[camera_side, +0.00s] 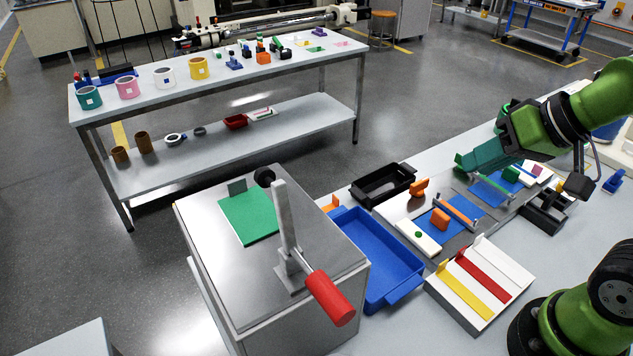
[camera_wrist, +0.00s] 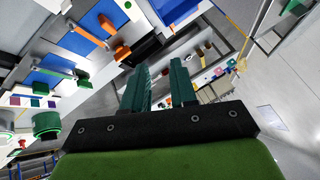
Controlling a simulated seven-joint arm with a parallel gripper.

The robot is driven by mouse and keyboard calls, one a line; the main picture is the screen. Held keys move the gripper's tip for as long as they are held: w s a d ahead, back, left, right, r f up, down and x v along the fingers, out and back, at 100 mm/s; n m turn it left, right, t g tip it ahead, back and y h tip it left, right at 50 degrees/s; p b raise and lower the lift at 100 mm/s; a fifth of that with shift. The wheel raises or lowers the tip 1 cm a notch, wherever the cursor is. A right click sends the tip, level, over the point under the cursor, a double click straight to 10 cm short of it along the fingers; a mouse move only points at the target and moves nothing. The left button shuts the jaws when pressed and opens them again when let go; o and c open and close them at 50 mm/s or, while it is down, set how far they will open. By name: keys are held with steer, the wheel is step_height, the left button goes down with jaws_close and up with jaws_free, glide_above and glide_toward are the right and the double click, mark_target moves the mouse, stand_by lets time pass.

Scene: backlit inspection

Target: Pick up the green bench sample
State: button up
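My gripper (camera_side: 462,164) is above the far side of the workbench, its teal fingers pointing left. In the wrist view my gripper (camera_wrist: 158,84) has a clear gap between the fingers and nothing between them; it is open. A small green block (camera_side: 511,174) lies at the right end of a blue pad, below and right of the fingertips and apart from them. A green round spot (camera_side: 418,234) is on a white block. Green pieces (camera_wrist: 47,122) also show at the left of the wrist view. I cannot tell for certain which is the green bench sample.
A blue tray (camera_side: 375,258) and a black tray (camera_side: 384,184) stand left of the fixtures. Orange clamps (camera_side: 439,218) sit by a second blue pad. A white block with yellow and red strips (camera_side: 500,262) lies in front. A red-handled lever (camera_side: 328,297) stands on the cabinet.

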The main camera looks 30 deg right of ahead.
steer(key=shift+o, duration=0.4)
steer(key=shift+f, duration=0.1)
steer(key=m+g+y, duration=0.7)
steer(key=m+y, duration=0.6)
steer(key=m, duration=0.1)
glide_toward(239, 179)
steer(key=x, duration=0.3)
steer(key=shift+w+f, duration=0.1)
steer(key=shift+w, duration=0.15)
steer(key=shift+s+x, duration=0.1)
steer(key=shift+x, duration=1.35)
steer(key=shift+s+x, duration=0.15)
steer(key=shift+x, duration=1.35)
steer(key=shift+c, duration=0.4)
